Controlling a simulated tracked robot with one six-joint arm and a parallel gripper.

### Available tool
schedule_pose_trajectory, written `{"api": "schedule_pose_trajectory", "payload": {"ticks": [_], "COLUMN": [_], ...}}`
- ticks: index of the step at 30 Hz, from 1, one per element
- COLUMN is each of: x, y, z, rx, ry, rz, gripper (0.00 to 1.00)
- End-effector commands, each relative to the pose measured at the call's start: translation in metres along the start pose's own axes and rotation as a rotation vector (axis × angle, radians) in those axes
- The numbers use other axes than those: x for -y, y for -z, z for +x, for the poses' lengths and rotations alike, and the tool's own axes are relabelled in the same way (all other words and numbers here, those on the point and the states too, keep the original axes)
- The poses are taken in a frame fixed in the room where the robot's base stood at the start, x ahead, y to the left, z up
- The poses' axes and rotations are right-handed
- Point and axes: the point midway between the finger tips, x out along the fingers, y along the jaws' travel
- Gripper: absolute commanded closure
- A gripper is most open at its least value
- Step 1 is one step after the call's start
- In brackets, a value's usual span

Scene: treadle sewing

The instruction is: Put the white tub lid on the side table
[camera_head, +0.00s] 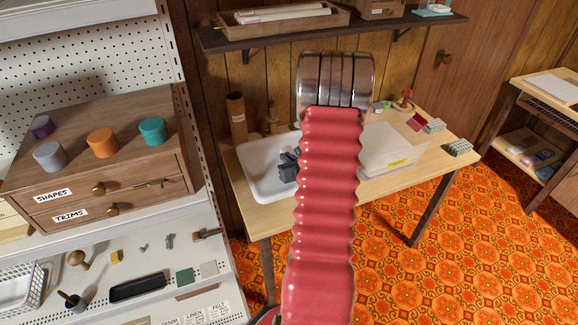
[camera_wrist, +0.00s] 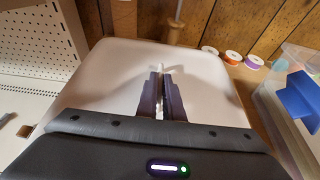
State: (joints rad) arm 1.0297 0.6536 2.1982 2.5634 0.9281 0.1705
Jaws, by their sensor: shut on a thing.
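The white tub lid (camera_head: 258,178) is a pale rounded rectangle over the left part of the wooden side table (camera_head: 290,217). My gripper (camera_head: 290,166) is at the lid's middle, partly hidden behind my red arm. In the wrist view, the lid (camera_wrist: 95,80) fills the middle, and my gripper (camera_wrist: 160,100) is shut on a thin white raised part of it. The lid looks roughly level. I cannot tell whether its underside touches the table or hangs just above it.
A clear tub (camera_head: 385,150) with a yellow label stands right of the lid. A brown tube (camera_head: 236,115) stands behind the lid. Several small items, including a red stand (camera_head: 404,98), lie at the table's back right. A dark shelf (camera_head: 330,32) hangs above.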

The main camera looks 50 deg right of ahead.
Motion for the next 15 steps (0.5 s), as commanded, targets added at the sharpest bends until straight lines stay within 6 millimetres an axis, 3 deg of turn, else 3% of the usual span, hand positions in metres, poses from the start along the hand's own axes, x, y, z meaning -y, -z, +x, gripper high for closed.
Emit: {"api": "schedule_pose_trajectory", "payload": {"ticks": [9,15], "x": [0.000,0.000], "y": [0.001,0.016], "z": [0.000,0.006], "rx": [0.001,-0.002], "ry": [0.000,-0.001], "rz": [0.000,0.001], "gripper": [1.00,1.00]}}
